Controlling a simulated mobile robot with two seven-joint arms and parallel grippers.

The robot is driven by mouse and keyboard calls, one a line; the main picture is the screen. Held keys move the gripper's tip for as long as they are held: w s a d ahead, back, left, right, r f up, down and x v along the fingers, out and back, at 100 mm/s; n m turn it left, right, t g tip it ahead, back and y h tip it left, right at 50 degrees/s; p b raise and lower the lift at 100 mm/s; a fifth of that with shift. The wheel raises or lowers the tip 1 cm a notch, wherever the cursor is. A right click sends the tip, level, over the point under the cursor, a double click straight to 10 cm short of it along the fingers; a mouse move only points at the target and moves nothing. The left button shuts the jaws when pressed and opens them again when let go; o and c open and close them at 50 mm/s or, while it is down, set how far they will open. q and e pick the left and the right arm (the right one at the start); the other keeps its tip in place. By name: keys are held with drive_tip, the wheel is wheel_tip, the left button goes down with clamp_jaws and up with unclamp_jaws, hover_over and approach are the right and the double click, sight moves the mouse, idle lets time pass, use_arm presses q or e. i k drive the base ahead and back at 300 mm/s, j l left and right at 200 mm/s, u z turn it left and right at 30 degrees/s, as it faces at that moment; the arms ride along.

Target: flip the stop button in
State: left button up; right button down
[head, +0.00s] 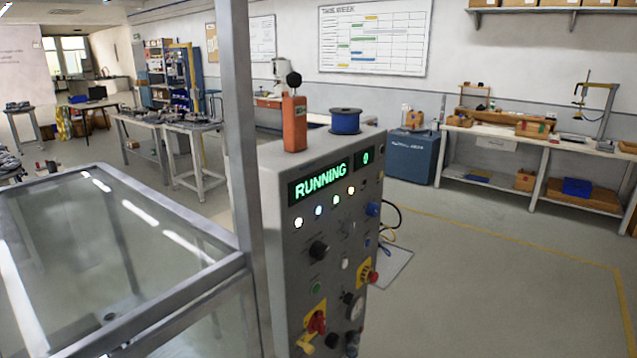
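A grey control cabinet (285,215) stands in the middle of the head view. Its display (320,181) reads RUNNING in green letters, with a small second readout beside it. A red mushroom-shaped button (374,278) on a yellow plate (363,270) sits at the right side of the panel; it looks like the stop button. It stands out from the panel. Lower down is a red rotary handle (317,321) on a yellow plate. Neither of my grippers shows in this view.
A glass-topped, metal-framed enclosure (120,215) fills the left foreground, its upright post (240,130) beside the cabinet. An orange handheld device (294,122) and a blue spool (345,121) stand on the cabinet. Cables hang at its right. Open floor (490,290) lies to the right.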

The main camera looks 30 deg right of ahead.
sight(373, 277)
drive_tip(key=z, duration=0.95)
